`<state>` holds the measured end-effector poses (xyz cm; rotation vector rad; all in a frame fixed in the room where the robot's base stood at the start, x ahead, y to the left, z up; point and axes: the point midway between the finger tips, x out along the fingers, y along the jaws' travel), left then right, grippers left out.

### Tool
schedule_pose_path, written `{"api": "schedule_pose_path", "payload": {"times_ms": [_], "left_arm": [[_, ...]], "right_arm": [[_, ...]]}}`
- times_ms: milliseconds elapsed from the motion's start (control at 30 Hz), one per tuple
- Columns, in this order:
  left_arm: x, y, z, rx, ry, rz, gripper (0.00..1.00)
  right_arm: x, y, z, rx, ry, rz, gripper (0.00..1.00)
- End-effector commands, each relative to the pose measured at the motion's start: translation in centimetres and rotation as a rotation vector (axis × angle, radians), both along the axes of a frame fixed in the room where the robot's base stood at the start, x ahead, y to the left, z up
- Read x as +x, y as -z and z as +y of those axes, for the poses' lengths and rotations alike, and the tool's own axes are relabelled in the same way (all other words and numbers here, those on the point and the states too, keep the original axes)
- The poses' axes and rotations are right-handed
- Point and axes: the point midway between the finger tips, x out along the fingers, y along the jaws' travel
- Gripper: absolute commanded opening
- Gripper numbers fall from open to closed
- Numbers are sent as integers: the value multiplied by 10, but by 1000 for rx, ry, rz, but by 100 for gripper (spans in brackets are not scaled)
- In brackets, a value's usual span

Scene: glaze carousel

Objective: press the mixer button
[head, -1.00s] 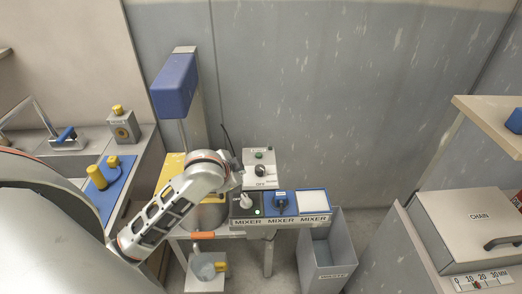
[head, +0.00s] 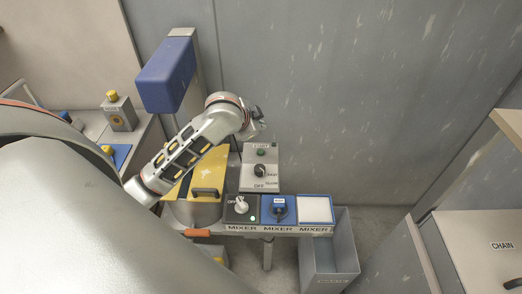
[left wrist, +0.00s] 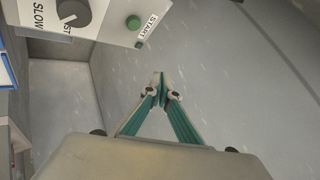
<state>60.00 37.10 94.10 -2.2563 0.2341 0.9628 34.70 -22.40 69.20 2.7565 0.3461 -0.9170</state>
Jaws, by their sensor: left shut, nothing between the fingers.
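The mixer's control box (head: 260,178) is pale grey, with a green START button (head: 261,153) at its top and a black speed knob (head: 260,171) below. In the left wrist view the green button (left wrist: 133,22) and knob (left wrist: 73,12) show at the upper left. My left gripper (head: 257,120) is beyond the box in the head view, empty. In the left wrist view its fingers (left wrist: 159,76) meet at the tips, apart from the button and below it in the picture. My right gripper is not in view.
The blue mixer head (head: 167,74) stands left of my forearm, above a yellow lid (head: 208,170). In front of the box are a white switch (head: 241,206), a blue panel (head: 280,212) and a white pad (head: 315,209). A grey bin (head: 332,258) stands at the right.

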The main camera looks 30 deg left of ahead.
Motion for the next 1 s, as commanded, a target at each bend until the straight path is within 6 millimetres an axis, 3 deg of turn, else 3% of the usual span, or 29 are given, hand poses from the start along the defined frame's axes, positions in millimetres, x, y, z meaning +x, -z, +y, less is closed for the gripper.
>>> {"api": "schedule_pose_path", "payload": {"times_ms": [167, 700, 1000], "left_arm": [[-1, 10, 0, -2, 0, 3, 0], [0, 76, 0, 0, 0, 1, 0], [0, 89, 0, 0, 0, 1, 0]], "right_arm": [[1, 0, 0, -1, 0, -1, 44], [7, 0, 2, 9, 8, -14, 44], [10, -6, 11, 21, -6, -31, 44]]}}
